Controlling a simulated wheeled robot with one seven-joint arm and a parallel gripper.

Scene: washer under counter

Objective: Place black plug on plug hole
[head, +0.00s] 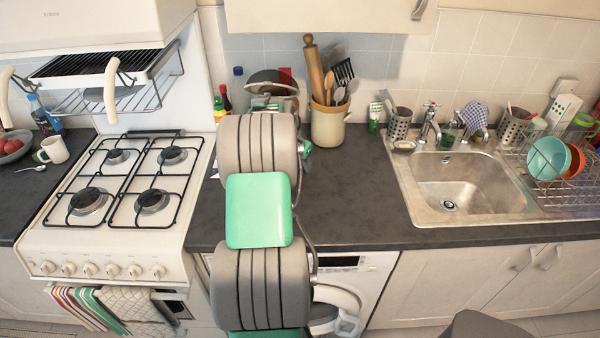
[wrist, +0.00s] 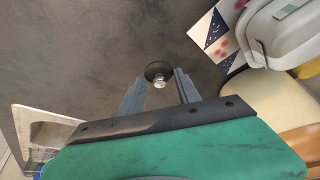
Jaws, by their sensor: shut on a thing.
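The black plug (wrist: 153,68) is a small dark disc with a metal knob, seen in the wrist view between the tips of my gripper (wrist: 162,82). My gripper is shut on it, over the dark grey worktop. Whether the plug touches the worktop is not clear. In the head view my arm hides the plug and most of my gripper. The plug hole (head: 449,206) is a round metal drain in the floor of the steel sink (head: 425,182), to the right of my arm. The drain looks uncovered.
A utensil crock (head: 330,124) stands behind and right of my arm. Taps (head: 429,126) rise at the sink's back edge. A dish rack with bowls (head: 548,158) stands right of the basin. The worktop (head: 357,200) between my arm and the sink is clear. A cooker (head: 115,210) is left.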

